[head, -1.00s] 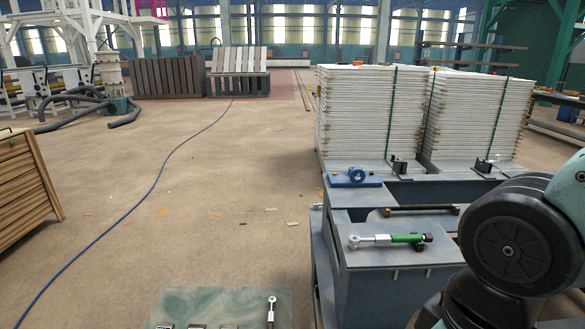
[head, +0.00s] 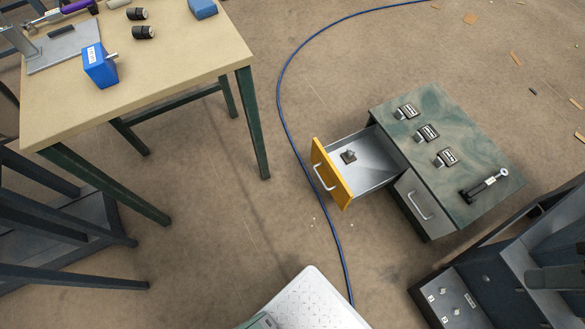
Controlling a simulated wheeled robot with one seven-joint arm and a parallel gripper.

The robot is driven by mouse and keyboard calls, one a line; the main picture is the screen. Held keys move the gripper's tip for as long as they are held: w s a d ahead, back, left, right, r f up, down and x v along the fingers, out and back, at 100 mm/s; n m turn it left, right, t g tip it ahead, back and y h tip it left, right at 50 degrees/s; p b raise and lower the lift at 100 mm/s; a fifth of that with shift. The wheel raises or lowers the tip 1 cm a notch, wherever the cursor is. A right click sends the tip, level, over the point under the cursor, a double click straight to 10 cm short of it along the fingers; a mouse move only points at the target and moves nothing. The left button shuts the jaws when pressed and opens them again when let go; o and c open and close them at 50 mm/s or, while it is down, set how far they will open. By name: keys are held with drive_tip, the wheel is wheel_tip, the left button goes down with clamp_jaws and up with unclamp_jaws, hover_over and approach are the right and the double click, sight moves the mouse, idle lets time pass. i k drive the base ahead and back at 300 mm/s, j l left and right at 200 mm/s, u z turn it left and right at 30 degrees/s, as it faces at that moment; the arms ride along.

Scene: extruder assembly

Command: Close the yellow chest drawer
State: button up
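The low chest (head: 425,142) with a worn green top stands right of centre in the head view. Its yellow-fronted drawer (head: 333,175) is pulled well out toward the lower left. The front carries a pale bar handle (head: 322,175). A small dark part (head: 348,156) lies inside on the grey drawer floor. Beside it, a grey drawer (head: 421,205) with its own handle is shut. My gripper is out of view.
A workbench (head: 170,60) with a blue box (head: 99,66) stands upper left. A blue hose (head: 284,105) runs along the floor close to the yellow drawer. Several small parts lie on the chest. A grey machine (head: 460,300) stands lower right.

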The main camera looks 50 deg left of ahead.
sight(357, 162)
drive_tip(key=u, duration=1.3)
